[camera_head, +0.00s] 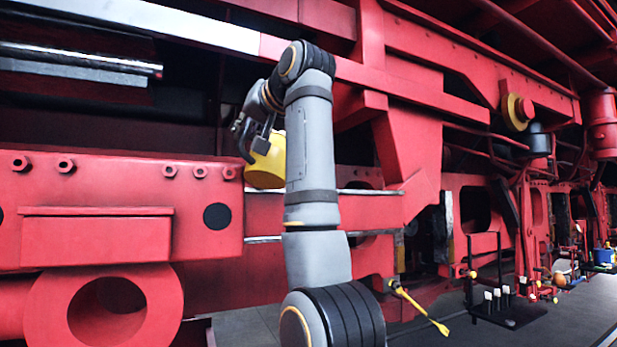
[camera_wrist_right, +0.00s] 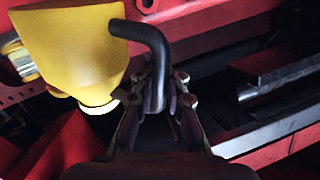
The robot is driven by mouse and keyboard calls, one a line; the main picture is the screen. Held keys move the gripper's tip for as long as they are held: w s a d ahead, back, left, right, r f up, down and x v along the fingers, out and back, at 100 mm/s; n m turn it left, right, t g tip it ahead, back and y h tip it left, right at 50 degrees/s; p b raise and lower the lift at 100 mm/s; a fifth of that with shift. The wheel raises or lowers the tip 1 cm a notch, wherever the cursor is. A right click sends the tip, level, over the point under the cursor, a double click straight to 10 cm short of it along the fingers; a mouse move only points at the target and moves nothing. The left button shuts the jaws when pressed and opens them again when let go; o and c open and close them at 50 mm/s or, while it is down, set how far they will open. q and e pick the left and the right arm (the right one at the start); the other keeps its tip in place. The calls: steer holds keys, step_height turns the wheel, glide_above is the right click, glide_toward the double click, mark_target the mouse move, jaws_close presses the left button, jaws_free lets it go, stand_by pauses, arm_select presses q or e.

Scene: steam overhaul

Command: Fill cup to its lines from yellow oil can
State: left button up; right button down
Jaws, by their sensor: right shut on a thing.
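The yellow oil can (camera_head: 268,165) shows partly behind my right arm in the head view, against the red frame. In the right wrist view the can (camera_wrist_right: 72,45) fills the upper left and looks tilted. My right gripper (camera_head: 251,132) is shut on the can's black curved handle (camera_wrist_right: 148,38); its fingers (camera_wrist_right: 160,98) lie on either side of the handle. A small brass and pale fitting (camera_wrist_right: 20,60) shows partly behind the can at the left edge; I cannot tell if it is the cup. No cup lines can be made out. My left gripper is not in view.
Red engine framework (camera_head: 120,195) with bolts stands close below and behind the can. A bright metal rod (camera_head: 80,60) runs at the upper left. A yellow-tipped tool (camera_head: 420,308) and a black rack (camera_head: 507,312) are at the lower right.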

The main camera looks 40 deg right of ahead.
steer(key=shift+r, duration=0.35)
steer(key=shift+r+p, duration=0.1)
steer(key=shift+p, duration=0.2)
steer(key=shift+d+r+m+p, duration=0.1)
steer(key=shift+r+m+p, duration=0.2)
steer(key=shift+r+p, duration=0.35)
steer(key=shift+r+g+p, duration=0.3)
steer(key=shift+r+p, duration=0.25)
steer(key=shift+p, duration=0.4)
steer(key=shift+w, duration=0.1)
stand_by(4.6)
steer(key=shift+d+r, duration=0.1)
